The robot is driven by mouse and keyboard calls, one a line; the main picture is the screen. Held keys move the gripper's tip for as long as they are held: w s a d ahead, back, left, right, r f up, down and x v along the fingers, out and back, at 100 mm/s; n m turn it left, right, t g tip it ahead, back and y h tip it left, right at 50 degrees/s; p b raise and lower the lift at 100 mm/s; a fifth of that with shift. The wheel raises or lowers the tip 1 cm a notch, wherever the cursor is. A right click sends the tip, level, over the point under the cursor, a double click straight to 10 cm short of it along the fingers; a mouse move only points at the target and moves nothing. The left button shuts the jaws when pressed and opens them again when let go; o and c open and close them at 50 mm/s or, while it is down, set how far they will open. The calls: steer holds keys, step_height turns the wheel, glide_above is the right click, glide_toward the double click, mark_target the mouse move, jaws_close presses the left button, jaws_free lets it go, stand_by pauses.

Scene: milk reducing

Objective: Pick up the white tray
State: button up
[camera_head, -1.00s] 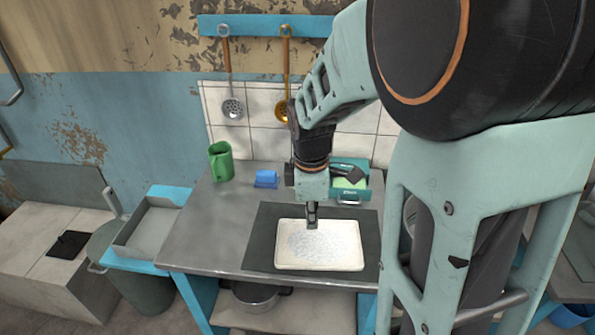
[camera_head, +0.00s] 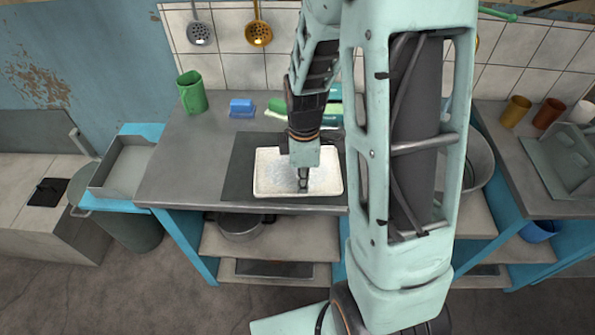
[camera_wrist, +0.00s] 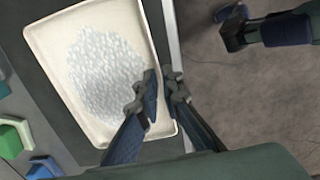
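The white tray (camera_head: 262,187) lies flat on a dark mat on the grey metal table, with a pale, speckled patch inside it. In the head view my gripper (camera_head: 303,186) points down at the tray's near edge, right of its middle. In the wrist view the tray (camera_wrist: 45,40) fills the upper left. My gripper (camera_wrist: 163,85) shows there with its two fingers a small gap apart, one over the tray's inside and one outside its long rim. The rim runs between them. I cannot tell whether either finger touches it.
The dark mat (camera_head: 236,170) reaches near the table's front edge. A green mug (camera_head: 191,92), a blue block (camera_head: 241,108) and a green item (camera_head: 276,108) stand behind. A grey bin (camera_head: 122,168) is left. The table (camera_head: 185,160) is clear left of the mat.

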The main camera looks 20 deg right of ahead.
steer(key=shift+f, duration=1.75)
steer(key=shift+w+r, duration=0.1)
jaws_close()
